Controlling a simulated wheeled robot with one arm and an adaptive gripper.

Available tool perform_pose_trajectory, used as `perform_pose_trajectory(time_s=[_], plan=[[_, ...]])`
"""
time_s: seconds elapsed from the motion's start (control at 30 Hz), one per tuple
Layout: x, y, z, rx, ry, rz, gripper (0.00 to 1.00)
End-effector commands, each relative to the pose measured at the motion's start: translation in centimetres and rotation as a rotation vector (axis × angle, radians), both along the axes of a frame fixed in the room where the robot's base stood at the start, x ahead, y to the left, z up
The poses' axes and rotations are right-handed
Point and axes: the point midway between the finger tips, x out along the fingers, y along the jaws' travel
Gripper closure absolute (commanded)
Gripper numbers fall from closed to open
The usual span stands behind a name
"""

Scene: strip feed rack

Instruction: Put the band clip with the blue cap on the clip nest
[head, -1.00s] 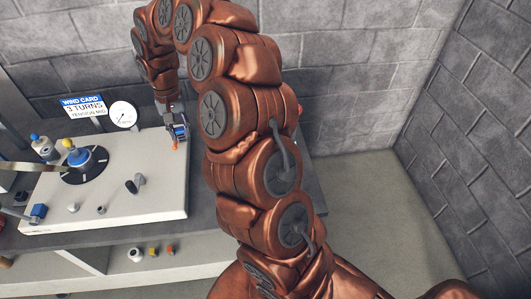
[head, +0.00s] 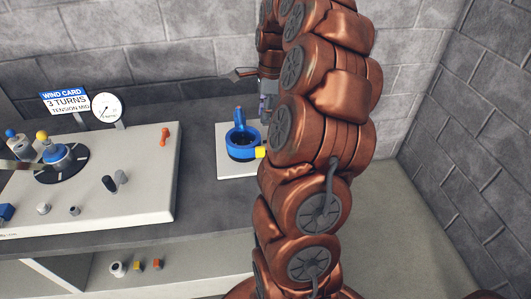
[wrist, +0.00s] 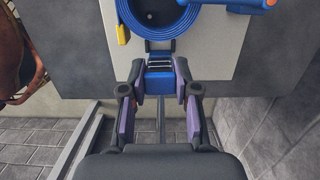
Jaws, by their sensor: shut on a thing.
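The band clip with the blue cap (wrist: 160,84) shows in the wrist view as a blue block with dark metal bars at its far end. My gripper (wrist: 160,76) is shut on it, with purple-sided fingers on both sides. In the head view my gripper (head: 264,105) is partly hidden behind my arm, right beside a blue ring fixture (head: 242,141) on a white plate (head: 232,171). The ring has a yellow tab and an upright blue lever. In the wrist view the ring (wrist: 126,13) lies just beyond the clip. I cannot tell for sure which part is the clip nest.
A white panel (head: 140,190) at the left bears an orange post (head: 165,136), a dark lever, knobs and a blue spool (head: 57,154). A gauge (head: 106,108) and a sign stand behind it. Small coloured parts lie on the lower shelf. A block wall closes the right.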

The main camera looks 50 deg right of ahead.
Motion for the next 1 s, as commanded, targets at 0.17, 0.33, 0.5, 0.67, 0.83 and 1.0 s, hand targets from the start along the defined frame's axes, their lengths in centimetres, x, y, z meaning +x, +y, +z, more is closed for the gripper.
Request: perform_pose_trajectory(time_s=[0.17,0.33,0.5,0.67,0.83,1.0], plan=[[-0.4,-0.3,-1.0,0.004,0.002,-0.027,0.99],[-0.4,-0.2,-3.6,0.005,0.003,-0.022,0.99],[-0.3,-0.3,-5.6,0.001,0.000,-0.022,0.99],[-0.3,-0.2,-6.9,0.003,0.002,-0.022,0.99],[-0.4,-0.1,-9.3,0.007,0.006,-0.020,0.99],[-0.2,-0.2,-10.0,0.001,-0.001,-0.021,0.99]])
